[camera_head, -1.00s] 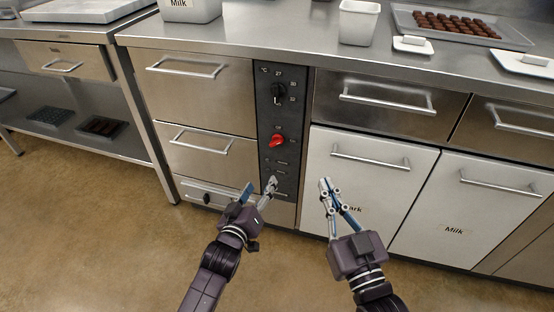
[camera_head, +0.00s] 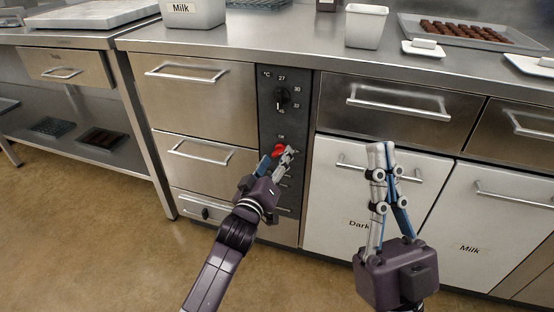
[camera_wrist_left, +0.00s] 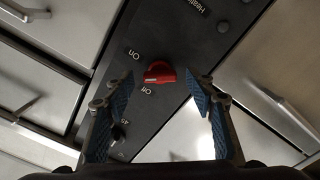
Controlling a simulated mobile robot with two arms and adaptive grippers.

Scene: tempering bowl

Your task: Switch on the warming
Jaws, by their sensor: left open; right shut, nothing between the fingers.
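The red switch knob (camera_head: 279,150) sits on the dark control panel (camera_head: 269,118), below a black temperature dial (camera_head: 283,98). My left gripper (camera_head: 276,158) is open in front of the red knob and partly covers it in the head view. In the left wrist view the red knob (camera_wrist_left: 159,73) lies between and beyond the two open fingers, with "On" and "Off" printed beside it. Contact with the fingers cannot be made out. My right gripper (camera_head: 379,146) is shut and empty in front of the white door marked "Dark" (camera_head: 330,215).
Steel drawers (camera_head: 205,100) with bar handles flank the panel. The counter above holds a "Milk" container (camera_head: 193,14), a white tub (camera_head: 365,28) and a tray of chocolates (camera_head: 408,20). The floor in front (camera_head: 130,230) is clear.

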